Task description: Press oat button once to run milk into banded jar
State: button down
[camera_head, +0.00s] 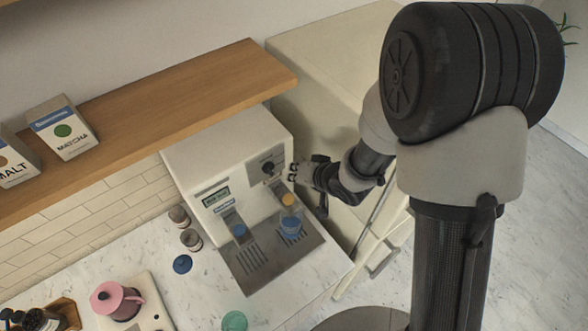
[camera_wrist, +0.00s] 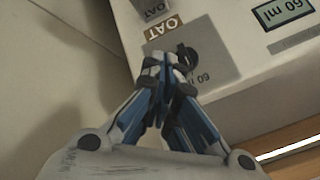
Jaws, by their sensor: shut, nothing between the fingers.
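The white dispenser (camera_head: 205,160) stands on the counter with a small display and two outlets. A dark round knob (camera_head: 267,168) sits on a grey panel at its right; it also shows in the wrist view (camera_wrist: 188,54), partly behind the fingertips. In the wrist view, an OAT label (camera_wrist: 165,27) and "60 ml" lettering are beside it. An orange-yellow round part (camera_head: 288,200) is on the right outlet. A clear bluish jar (camera_head: 291,227) stands below it; I cannot make out a band. My gripper (camera_head: 292,172) is shut and empty, its fingertips (camera_wrist: 165,65) close to the panel; contact is unclear.
A blue round part (camera_head: 239,230) is on the left outlet. The grey drip tray (camera_head: 262,268) lies below. Two small jars (camera_head: 190,239) and a blue disc (camera_head: 182,264) are at left. A wooden shelf (camera_head: 190,90) overhangs behind; a pink jug (camera_head: 115,300) stands front left.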

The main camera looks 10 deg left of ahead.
aim_at(291, 197)
jog(key=shift+s+a+r+y+p, duration=0.1)
jog(key=shift+a+y+p, duration=0.25)
jog(key=shift+a, duration=0.3)
notch_tip(291, 197, down, 9)
jog(key=b, duration=0.8)
jog(key=shift+r, duration=0.1)
dwell(1.0)
jog(key=shift+f, duration=0.45)
